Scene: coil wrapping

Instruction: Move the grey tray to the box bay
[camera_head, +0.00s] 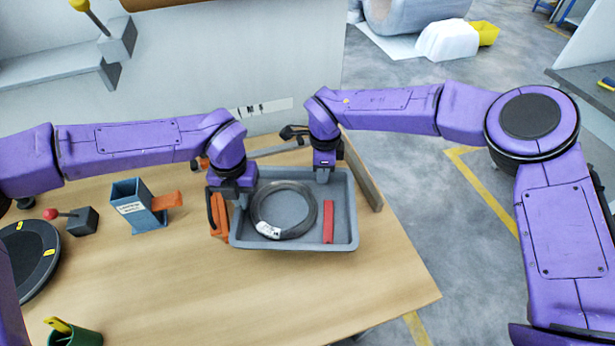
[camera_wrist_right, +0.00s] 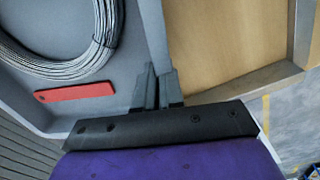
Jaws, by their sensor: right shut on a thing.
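The grey tray (camera_head: 349,215) lies on the wooden table near its right end. It holds a dark wire coil (camera_head: 311,215) with a white label and a red bar (camera_head: 328,222); both also show in the right wrist view, the coil (camera_wrist_right: 100,45) and the bar (camera_wrist_right: 74,93). My right gripper (camera_head: 323,175) is at the tray's far rim, toward its right corner. In the right wrist view its fingers (camera_wrist_right: 157,88) are shut on the tray wall. My left gripper (camera_head: 243,200) is at the tray's left rim; its finger gap is unclear. I cannot identify the box bay.
An orange and black tool (camera_head: 217,213) stands close against the tray's left side. A blue labelled holder (camera_head: 142,213), a red-knobbed lever box (camera_head: 82,221) and a round dark plate (camera_head: 28,260) are further left. A wooden edge strip (camera_head: 362,175) runs right of the tray. The table's front is clear.

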